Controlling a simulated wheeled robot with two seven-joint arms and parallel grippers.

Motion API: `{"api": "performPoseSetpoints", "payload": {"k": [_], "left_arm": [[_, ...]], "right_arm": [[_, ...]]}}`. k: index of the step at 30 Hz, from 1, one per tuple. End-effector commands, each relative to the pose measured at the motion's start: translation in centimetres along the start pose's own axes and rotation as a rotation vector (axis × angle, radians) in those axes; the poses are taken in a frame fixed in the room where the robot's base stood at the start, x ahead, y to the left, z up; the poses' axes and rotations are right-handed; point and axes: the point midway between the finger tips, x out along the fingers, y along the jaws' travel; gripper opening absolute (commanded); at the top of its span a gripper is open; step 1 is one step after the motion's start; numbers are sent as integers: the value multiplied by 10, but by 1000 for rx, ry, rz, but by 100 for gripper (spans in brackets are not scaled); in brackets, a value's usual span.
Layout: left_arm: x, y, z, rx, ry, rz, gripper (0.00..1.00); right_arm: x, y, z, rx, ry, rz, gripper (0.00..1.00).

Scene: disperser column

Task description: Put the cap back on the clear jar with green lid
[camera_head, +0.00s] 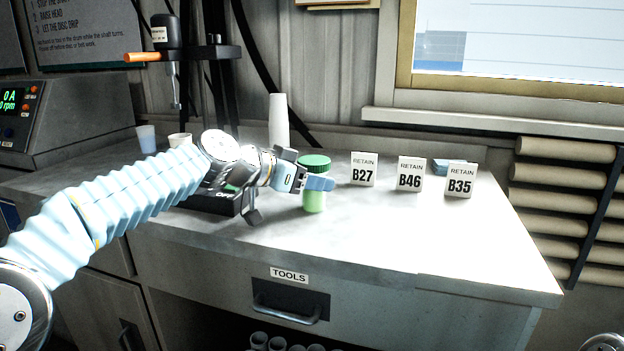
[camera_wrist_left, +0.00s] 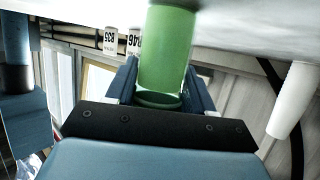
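The clear jar (camera_head: 314,202) with green contents stands upright near the middle of the bench. A ribbed green lid (camera_head: 315,162) shows at its top in the head view; whether it is fully seated I cannot tell. My left gripper (camera_head: 318,183) reaches in from the left at the jar's upper body, below the lid, one finger crossing in front. In the upside-down left wrist view the jar (camera_wrist_left: 168,50) lies between the two fingers, which appear to touch both sides. The lid is not clear there. My right gripper is out of view.
Cards B27 (camera_head: 363,170), B46 (camera_head: 409,174) and B35 (camera_head: 459,181) stand right of the jar. A white cone-shaped item (camera_head: 278,120) stands behind it. The bench's front right is clear.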

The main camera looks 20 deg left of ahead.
Motion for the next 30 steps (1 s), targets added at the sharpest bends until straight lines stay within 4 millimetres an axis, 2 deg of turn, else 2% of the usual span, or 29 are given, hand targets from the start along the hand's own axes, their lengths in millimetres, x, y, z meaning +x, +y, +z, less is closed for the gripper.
{"api": "performPoseSetpoints", "payload": {"k": [1, 5, 15, 17, 30], "left_arm": [[0, 0, 0, 0, 0, 0, 60], [0, 0, 0, 0, 0, 0, 78], [-2, 0, -4, 0, 0, 0, 78], [-7, -1, 0, -1, 1, -4, 78], [-94, 0, 0, 1, 2, -3, 78]], "right_arm": [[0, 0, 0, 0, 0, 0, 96], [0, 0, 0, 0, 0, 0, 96], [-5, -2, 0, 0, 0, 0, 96], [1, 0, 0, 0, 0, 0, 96], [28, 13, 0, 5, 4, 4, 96]]}}
